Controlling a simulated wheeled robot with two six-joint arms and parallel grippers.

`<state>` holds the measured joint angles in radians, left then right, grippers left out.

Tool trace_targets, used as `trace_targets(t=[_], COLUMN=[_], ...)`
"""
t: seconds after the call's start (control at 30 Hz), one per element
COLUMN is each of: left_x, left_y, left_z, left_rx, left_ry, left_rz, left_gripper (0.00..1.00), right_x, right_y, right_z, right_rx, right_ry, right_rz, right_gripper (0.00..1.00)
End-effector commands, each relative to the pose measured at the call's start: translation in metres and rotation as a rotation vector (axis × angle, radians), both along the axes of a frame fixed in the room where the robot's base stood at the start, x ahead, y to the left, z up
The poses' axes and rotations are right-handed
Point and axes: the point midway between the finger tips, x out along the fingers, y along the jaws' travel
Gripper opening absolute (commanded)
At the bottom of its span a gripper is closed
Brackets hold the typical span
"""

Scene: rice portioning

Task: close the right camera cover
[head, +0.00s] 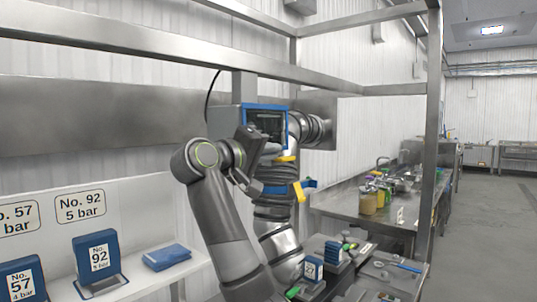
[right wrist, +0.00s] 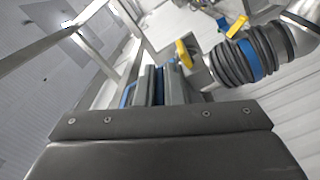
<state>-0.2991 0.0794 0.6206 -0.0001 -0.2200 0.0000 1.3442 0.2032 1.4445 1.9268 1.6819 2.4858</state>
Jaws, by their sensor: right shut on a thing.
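The right camera cover (head: 265,106) shows in the head view as a blue-rimmed frame with a dark window, on the front of a grey box on a metal post. It looks upright; how far it stands open is hard to tell. My right gripper (head: 256,150) is raised in front of the cover's lower left part and hides some of it. In the right wrist view the gripper (right wrist: 160,88) is shut at a blue-edged part, which appears to be the cover's edge. The exact contact is hidden. My left gripper is not in view.
A wall-mounted robot arm with grey bellows (head: 275,207), a blue band and yellow clips stands close behind my right arm. A metal frame post (head: 430,130) is to the right. Blue numbered boxes (head: 96,258) stand on a white shelf at the left.

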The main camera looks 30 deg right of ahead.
Motion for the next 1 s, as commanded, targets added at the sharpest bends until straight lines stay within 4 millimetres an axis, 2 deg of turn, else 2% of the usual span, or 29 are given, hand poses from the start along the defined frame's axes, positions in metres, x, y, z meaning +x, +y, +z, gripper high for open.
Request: trace_targets(t=[0.67,0.7,0.77,1.0], left_x=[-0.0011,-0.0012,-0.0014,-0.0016], left_y=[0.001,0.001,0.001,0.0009], left_z=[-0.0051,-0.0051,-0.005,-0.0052], left_rx=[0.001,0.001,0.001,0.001], left_ry=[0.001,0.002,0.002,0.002], left_rz=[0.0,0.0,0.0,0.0], left_gripper=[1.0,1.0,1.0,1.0], right_x=[-0.0015,-0.0015,-0.0015,-0.0017], right_y=[-0.0005,-0.0005,-0.0005,-0.0003], right_z=[-0.0022,-0.0022,-0.0022,-0.0023], right_rx=[0.023,0.023,0.023,0.022], right_ry=[-0.064,-0.064,-0.064,-0.063], right_rz=[0.001,0.001,0.001,0.001], right_gripper=[0.0,0.1,0.17,0.17])
